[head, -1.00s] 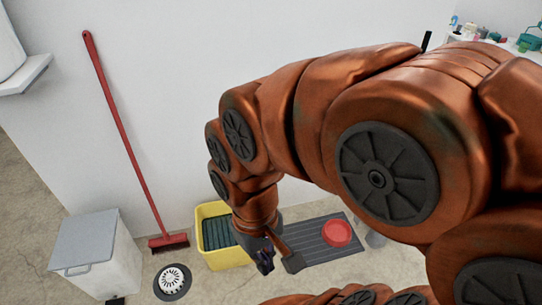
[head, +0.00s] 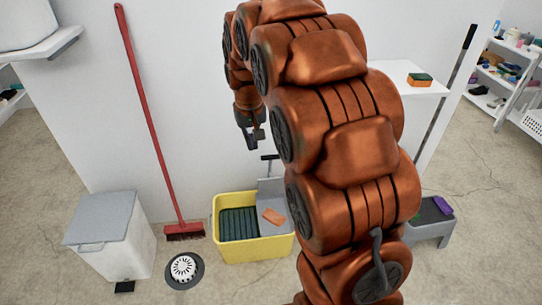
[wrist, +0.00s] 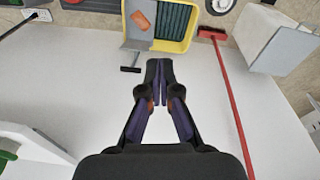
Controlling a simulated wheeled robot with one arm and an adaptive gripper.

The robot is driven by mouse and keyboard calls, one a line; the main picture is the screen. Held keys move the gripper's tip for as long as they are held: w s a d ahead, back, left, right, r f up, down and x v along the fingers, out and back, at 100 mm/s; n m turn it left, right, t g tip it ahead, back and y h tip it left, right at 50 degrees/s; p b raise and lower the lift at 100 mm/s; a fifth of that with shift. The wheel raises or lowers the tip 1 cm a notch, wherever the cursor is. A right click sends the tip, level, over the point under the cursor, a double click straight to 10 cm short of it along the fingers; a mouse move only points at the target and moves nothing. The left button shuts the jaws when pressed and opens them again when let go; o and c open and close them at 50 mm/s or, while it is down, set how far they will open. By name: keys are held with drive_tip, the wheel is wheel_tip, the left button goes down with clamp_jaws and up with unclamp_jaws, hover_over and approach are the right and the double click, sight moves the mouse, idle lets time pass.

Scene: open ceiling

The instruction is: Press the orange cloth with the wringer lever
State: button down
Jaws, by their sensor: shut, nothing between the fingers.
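The orange cloth (head: 272,216) lies on the grey wringer part (head: 272,192) at the right of the yellow bucket (head: 255,251). The cloth also shows in the wrist view (wrist: 140,20). The wringer lever (head: 270,157) stands up behind the bucket with a dark crossbar on top; in the wrist view its crossbar (wrist: 131,69) is just left of my fingertips. My gripper (head: 251,143) is shut and empty, in front of the white wall, above and slightly left of the lever in the head view. I cannot tell whether it touches the lever.
A red broom (head: 143,115) leans on the wall left of the bucket. At right are a white table (head: 402,82) with a sponge and a grey stool (head: 430,230). My arm hides floor right of the bucket.

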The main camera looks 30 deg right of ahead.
drive_tip(key=w+d+f+m+t+b, duration=0.1)
drive_tip(key=w+d+f+b, duration=0.1)
drive_tip(key=w+d+f, duration=0.5)
drive_tip(key=w+d+f+t+b, duration=0.1)
drive_tip(key=w+d+f+b, duration=0.3)
drive_tip(key=w, duration=0.6)
drive_tip(key=w+d+f+b, duration=0.1)
drive_tip(key=w+d+f, duration=0.3)
drive_tip(key=f, duration=0.3)
drive_tip(key=w+d+f+t, duration=0.1)
drive_tip(key=w+d+f, duration=0.3)
drive_tip(key=f, duration=0.3)
drive_tip(key=w+d+f+m+h+b, duration=0.1)
drive_tip(key=w+d+f, duration=0.3)
drive_tip(key=f, duration=0.3)
drive_tip(key=shift+w+d+f+t+b, duration=0.2)
drive_tip(key=shift+w+d+t+b, duration=0.15)
drive_tip(key=shift+w, duration=0.3)
drive_tip(key=shift+f, duration=0.2)
drive_tip(key=shift+s+a, duration=0.1)
drive_tip(key=shift+s+a, duration=0.2)
drive_tip(key=shift+s, duration=0.35)
drive_tip(key=shift+s+a, duration=0.2)
drive_tip(key=shift+s, duration=0.3)
drive_tip(key=shift+s+a+f, duration=0.2)
drive_tip(key=shift+s, duration=0.35)
drive_tip(key=shift+s, duration=0.2)
